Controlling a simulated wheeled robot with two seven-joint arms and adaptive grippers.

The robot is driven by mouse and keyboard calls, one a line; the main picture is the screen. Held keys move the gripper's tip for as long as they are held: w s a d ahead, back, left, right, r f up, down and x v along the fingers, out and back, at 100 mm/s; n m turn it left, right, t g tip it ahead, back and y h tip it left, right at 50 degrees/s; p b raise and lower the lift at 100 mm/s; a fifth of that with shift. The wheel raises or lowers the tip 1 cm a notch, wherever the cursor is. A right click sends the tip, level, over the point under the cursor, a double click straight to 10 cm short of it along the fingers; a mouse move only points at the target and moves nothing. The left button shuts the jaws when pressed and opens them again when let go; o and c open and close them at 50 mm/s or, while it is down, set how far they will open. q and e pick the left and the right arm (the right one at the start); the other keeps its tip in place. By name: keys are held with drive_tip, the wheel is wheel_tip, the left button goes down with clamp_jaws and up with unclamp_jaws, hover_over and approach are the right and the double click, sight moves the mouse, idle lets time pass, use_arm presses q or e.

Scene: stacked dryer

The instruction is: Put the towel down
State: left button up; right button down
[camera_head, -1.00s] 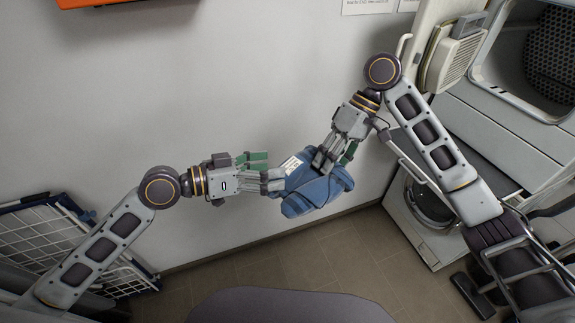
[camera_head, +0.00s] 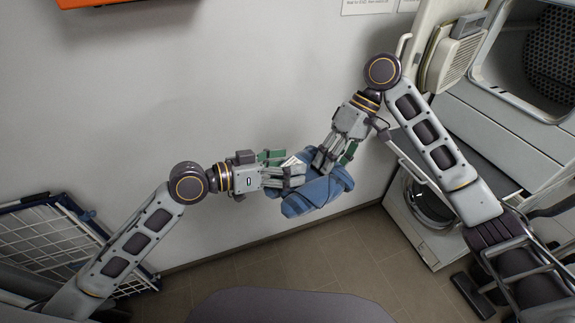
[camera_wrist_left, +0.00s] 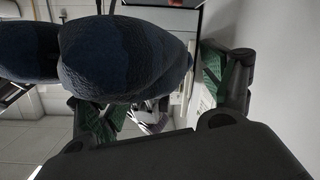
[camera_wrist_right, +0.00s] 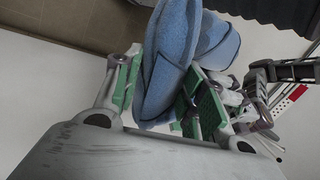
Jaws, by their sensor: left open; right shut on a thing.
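The blue towel (camera_head: 314,191) hangs bunched up in the air in front of the wall, with a small white label near its upper left. My right gripper (camera_head: 338,160) is shut on the towel from above. The towel also fills the middle of the right wrist view (camera_wrist_right: 172,62), between the green finger pads. My left gripper (camera_head: 284,170) is open, its fingers at the towel's upper left side and overlapping it in the head view. In the left wrist view the towel (camera_wrist_left: 120,55) is large and dark, close in front of the fingers. Whether the left fingers touch it cannot be told.
A wire basket (camera_head: 50,245) with a blue rim stands at the lower left. The stacked machines stand at the right, the upper drum (camera_head: 550,55) open and a round door (camera_head: 428,205) below. The tiled floor (camera_head: 330,255) under the towel is clear.

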use_arm(q)
drive_tip(key=shift+c, duration=0.5)
drive_tip(key=c, duration=1.2)
drive_tip(key=shift+c, duration=0.8)
use_arm(e)
drive_tip(key=c, duration=0.8)
unclamp_jaws()
drive_tip(key=shift+d+r, duration=0.1)
drive_tip(key=shift+v, duration=5.9)
drive_tip(key=shift+w, duration=0.1)
